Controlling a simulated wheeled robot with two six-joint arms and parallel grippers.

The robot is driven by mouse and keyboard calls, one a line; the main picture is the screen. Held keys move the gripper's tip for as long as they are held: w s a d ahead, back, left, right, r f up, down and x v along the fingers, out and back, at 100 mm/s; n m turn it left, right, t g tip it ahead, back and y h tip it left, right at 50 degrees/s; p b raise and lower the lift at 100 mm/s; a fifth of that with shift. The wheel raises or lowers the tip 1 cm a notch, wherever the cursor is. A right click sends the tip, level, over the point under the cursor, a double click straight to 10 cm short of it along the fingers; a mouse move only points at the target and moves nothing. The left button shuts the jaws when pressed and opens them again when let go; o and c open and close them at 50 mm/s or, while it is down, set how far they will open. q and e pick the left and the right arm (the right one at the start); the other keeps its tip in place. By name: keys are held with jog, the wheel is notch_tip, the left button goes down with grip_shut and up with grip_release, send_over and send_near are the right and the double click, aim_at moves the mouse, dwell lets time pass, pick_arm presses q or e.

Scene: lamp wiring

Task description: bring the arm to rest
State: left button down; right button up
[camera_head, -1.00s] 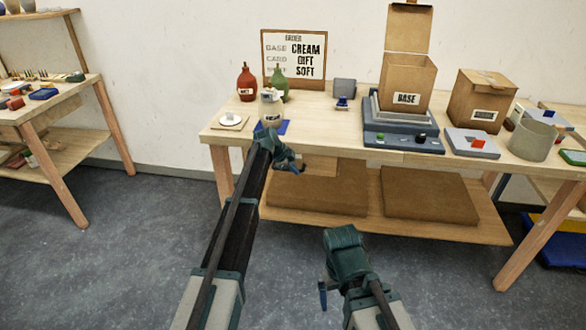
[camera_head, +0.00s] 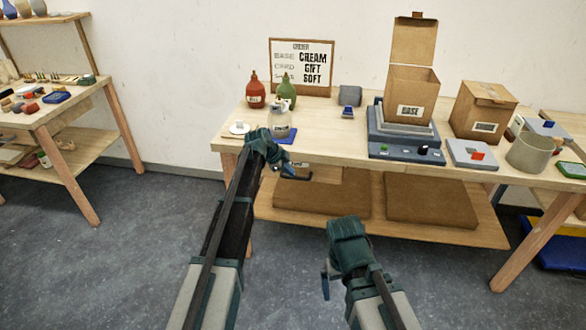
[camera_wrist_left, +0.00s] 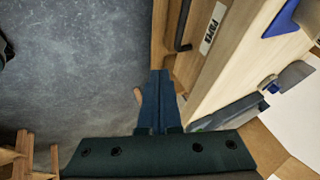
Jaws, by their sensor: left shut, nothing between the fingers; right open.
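My left arm reaches forward from the bottom of the head view. Its gripper (camera_head: 291,176) hangs before the front edge of the workbench (camera_head: 340,135), near its left end. In the left wrist view the closed blue fingers (camera_wrist_left: 158,88) hold nothing and point along the bench front, with grey floor to their left. My right gripper (camera_head: 325,282) is low in front of the bench, open and empty, over the floor. The right arm is folded back and its fingertips are partly hidden.
Another table (camera_head: 60,112) stands at left. Floor between is clear.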

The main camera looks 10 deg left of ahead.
pick_arm(q)
jog(key=shift+s, duration=0.1)
jog(key=s+d+n+g+y+p, duration=0.2)
jog(key=s+n, duration=0.4)
jog(key=s, duration=1.4)
jog(key=s+d+n+g+y+p, duration=0.2)
jog(key=s+d+n, duration=0.4)
jog(key=s, duration=1.4)
jog(key=shift+s+d+r+n+g+y, duration=0.25)
jog(key=shift+r+n+g+y, duration=0.15)
jog(key=shift+n+g+y, duration=0.4)
